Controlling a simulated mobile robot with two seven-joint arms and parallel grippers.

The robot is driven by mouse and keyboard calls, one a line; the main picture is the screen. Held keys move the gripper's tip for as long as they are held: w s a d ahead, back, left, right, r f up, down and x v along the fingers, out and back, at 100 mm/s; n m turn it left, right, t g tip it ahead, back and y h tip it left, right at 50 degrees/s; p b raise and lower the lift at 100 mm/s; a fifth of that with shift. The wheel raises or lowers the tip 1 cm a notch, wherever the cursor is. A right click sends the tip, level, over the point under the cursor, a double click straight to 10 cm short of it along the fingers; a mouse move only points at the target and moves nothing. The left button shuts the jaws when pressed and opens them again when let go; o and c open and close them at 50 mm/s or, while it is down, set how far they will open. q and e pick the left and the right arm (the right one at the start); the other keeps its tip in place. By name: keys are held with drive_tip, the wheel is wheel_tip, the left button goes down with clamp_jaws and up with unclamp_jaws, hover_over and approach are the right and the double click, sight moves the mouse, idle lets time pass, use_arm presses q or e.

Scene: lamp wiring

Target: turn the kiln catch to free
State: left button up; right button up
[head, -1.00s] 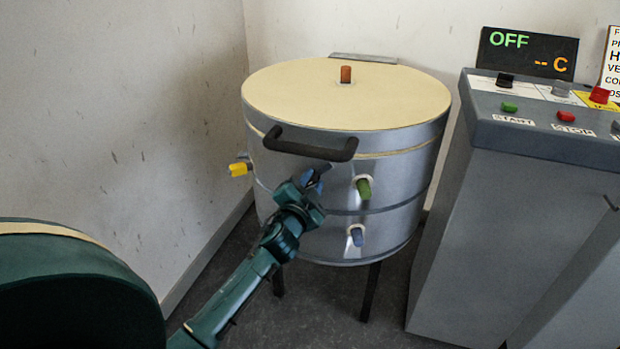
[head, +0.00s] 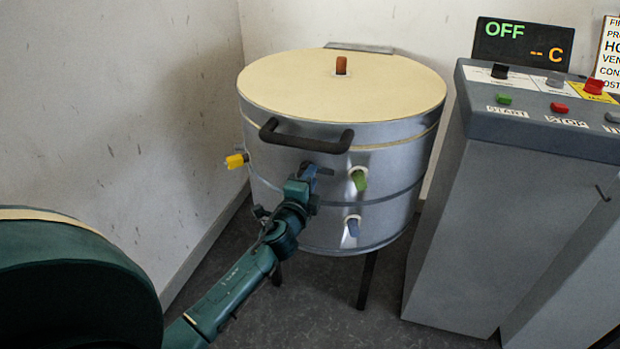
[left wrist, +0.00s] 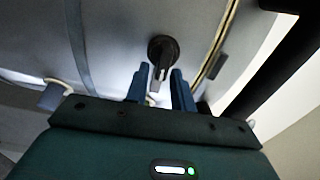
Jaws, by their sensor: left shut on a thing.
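The kiln (head: 275,185) is a grey metal drum with a cream lid, and the lid is down. The kiln catch (left wrist: 163,48) shows in the left wrist view as a dark round piece with a narrow lever on the kiln wall. My left gripper (head: 312,171) is at the kiln's front, below the black lid handle. In the left wrist view its two blue fingers (left wrist: 161,86) stand on either side of the catch's lever, shut on it. In the head view the gripper mostly hides the catch. My right gripper is not in view.
The black handle (head: 305,138) juts out just above my gripper. Green (head: 359,180), blue (head: 353,228) and yellow (head: 236,161) plugs stick out of the kiln wall. A grey control console (head: 540,150) stands at right; its display (head: 523,43) reads OFF.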

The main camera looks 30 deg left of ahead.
use_arm(q)
drive_tip(key=shift+a, duration=0.25)
idle(0.3)
drive_tip(key=o, duration=0.6)
drive_tip(key=shift+o, duration=0.5)
drive_tip(key=shift+d, duration=0.1)
drive_tip(key=v, duration=1.3)
